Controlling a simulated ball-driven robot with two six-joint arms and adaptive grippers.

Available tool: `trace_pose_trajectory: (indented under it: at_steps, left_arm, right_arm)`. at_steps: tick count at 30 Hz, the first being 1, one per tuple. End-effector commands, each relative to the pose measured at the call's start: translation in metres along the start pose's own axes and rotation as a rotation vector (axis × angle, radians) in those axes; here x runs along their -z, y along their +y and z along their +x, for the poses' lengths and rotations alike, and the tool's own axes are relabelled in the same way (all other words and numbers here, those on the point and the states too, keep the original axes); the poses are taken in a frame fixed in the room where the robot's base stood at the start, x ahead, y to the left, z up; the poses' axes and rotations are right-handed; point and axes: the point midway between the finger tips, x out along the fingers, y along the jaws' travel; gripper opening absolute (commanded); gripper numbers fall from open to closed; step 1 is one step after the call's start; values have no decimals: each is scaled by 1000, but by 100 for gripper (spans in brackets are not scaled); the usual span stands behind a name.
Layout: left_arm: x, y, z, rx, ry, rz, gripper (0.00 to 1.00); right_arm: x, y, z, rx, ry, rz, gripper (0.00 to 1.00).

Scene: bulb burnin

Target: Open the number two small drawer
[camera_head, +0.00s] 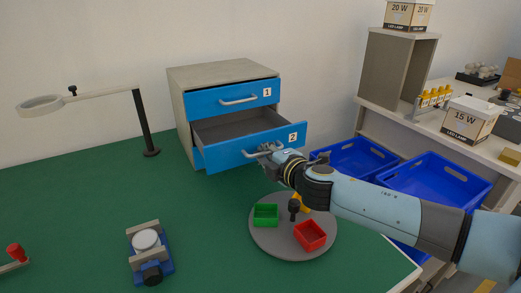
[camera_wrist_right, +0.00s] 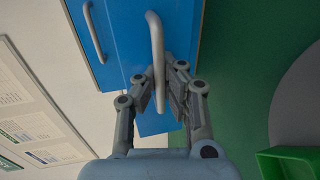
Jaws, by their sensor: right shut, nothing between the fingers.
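The upper drawer, labelled 1 (camera_head: 232,98), is shut. The lower drawer, labelled 2 (camera_head: 235,155), is pulled out, and its visible grey inside looks empty. My right gripper (camera_head: 268,152) is at the bar handle of drawer 2. In the right wrist view, the handle (camera_wrist_right: 155,45) runs down to the gripper's fingers (camera_wrist_right: 164,78), which are shut with no clear grip on the bar. The fingertips partly overlap the handle, so contact is unclear. My left gripper is not in view.
A grey round turntable (camera_head: 265,243) with a green bin (camera_head: 265,215) and a red bin (camera_head: 310,236) lies below my right arm. A magnifier lamp (camera_head: 146,120) stands left of the cabinet. Blue crates (camera_head: 435,183) are at the right. The table's left middle is clear.

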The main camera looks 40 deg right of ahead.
Motion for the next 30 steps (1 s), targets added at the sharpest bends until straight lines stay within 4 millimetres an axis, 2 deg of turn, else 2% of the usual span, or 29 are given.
trace_pose_trajectory:
  at_steps: [6, 18, 23, 30]
  left_arm:
    - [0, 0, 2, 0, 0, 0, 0]
    - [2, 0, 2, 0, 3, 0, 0]
    - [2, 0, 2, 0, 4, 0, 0]
    - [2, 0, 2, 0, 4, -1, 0]
  right_arm:
    - [0, -2, -7, 0, 0, 1, 0]
    - [0, -1, -8, -1, 0, 0, 0]
    - [0, -1, -8, -1, 0, 0, 19]
    - [0, -1, -9, -1, 0, 0, 19]
